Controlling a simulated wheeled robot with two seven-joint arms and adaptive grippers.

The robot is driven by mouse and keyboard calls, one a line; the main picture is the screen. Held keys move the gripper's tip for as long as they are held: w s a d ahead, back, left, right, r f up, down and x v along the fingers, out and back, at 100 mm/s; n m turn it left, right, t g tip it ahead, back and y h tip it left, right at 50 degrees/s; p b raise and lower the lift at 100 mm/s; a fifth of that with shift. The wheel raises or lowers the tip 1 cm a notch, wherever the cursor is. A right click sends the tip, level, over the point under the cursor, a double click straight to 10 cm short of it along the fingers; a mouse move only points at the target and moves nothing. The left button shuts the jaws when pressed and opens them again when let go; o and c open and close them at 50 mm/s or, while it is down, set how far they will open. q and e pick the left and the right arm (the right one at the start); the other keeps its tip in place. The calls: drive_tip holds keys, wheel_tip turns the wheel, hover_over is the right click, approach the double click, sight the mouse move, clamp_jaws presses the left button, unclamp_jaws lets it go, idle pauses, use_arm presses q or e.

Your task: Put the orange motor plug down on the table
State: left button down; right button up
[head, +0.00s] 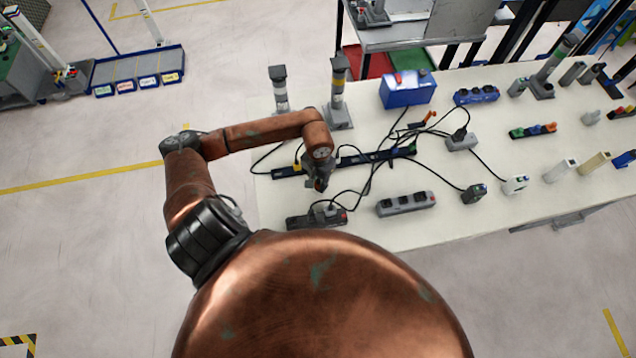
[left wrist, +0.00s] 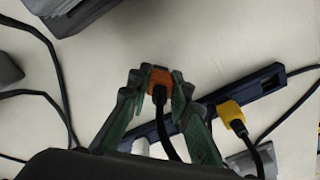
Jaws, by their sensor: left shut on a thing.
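My left gripper (head: 320,184) is over the near left part of the white table (head: 440,165). In the left wrist view the left gripper (left wrist: 157,90) is shut on the orange motor plug (left wrist: 160,77), with a finger on each side. The plug's black cable (left wrist: 164,130) trails back from it. The gap between plug and tabletop cannot be judged. I cannot make out the plug in the head view. My right gripper is not in view.
A long dark blue power strip (head: 350,160) with a yellow plug (left wrist: 230,112) lies close by. A dark strip (head: 316,219) and a grey strip (head: 405,203) lie near the front edge. Black cables cross the table. Two grey posts (head: 280,90) (head: 338,90) stand behind.

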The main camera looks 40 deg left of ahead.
use_arm(q)
drive_tip(key=shift+f, duration=0.2)
drive_tip(key=c, duration=1.8)
unclamp_jaws()
drive_tip(key=shift+r, duration=0.1)
drive_tip(key=shift+o, duration=0.2)
drive_tip(key=shift+r, duration=0.35)
wheel_tip(320, 180, up, 12)
drive_tip(key=shift+f+b, duration=0.2)
drive_tip(key=shift+b, duration=0.3)
